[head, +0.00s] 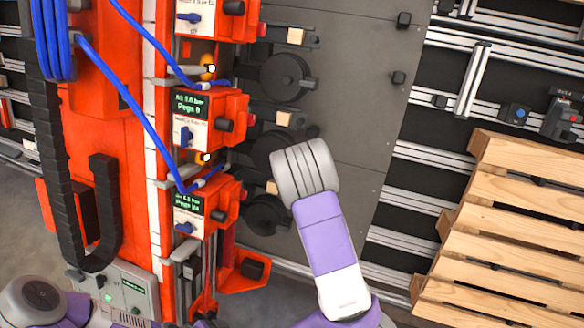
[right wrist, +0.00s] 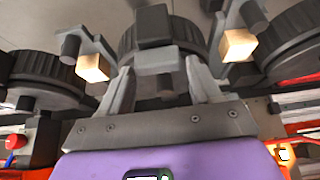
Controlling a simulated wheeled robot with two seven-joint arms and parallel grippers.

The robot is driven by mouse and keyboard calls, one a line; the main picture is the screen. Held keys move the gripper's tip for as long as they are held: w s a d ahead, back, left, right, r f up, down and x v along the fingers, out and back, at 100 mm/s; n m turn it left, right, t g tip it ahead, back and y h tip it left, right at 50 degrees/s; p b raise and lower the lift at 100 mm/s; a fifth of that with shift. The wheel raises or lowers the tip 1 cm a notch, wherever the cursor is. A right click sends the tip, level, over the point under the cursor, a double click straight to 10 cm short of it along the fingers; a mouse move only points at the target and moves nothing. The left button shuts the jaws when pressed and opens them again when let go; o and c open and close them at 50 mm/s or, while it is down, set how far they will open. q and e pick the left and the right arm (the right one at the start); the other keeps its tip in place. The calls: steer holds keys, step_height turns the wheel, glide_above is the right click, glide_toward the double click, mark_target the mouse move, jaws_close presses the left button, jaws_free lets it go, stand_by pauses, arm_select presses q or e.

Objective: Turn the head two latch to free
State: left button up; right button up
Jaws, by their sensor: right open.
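Red heads are stacked on the gantry column in the head view: an upper one (head: 212,20), a middle one (head: 215,118) and a lower one (head: 208,205). I cannot read which is head two. Each front has a small blue lever or knob. In the right wrist view, my right gripper (right wrist: 160,88) is open, its two grey fingers apart on either side of a dark block on a grey bracket (right wrist: 156,40), before a black ribbed wheel (right wrist: 188,35). Contact cannot be told. In the head view my grey wrist hides this gripper. My left gripper is out of view.
More black wheels (head: 285,78) and pale blocks on dark arms (head: 284,118) line the grey panel (head: 345,70). Blue hoses (head: 130,98) cross the heads. A wooden pallet (head: 505,230) stands at right. A grey control box (head: 125,290) sits low at left.

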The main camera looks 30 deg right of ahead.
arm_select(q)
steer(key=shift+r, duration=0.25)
arm_select(e)
steer(key=v, duration=0.7)
steer(key=shift+s, duration=0.25)
steer(key=shift+r, duration=0.1)
steer(key=s+a+f+m+g+y+b, duration=0.1)
steer(key=s+a+f+m+g+y, duration=0.25)
steer(key=f, duration=0.65)
steer(key=s+a+f+m+g+b, duration=0.1)
steer(key=s+a+f+m+g, duration=0.25)
steer(key=s+a+f, duration=0.5)
arm_select(q)
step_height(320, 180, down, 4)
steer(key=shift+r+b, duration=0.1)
steer(key=shift+b, duration=0.65)
arm_select(e)
steer(key=s+a+f+m+g+y, duration=0.4)
steer(key=s+a+f+m, duration=0.3)
steer(key=s+a, duration=0.3)
steer(key=shift+s+a+f+g+y, duration=0.3)
steer(key=shift+s+f+g+y, duration=0.1)
steer(key=shift+f+g, duration=0.1)
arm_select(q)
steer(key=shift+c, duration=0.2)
arm_select(e)
steer(key=shift+c, duration=0.2)
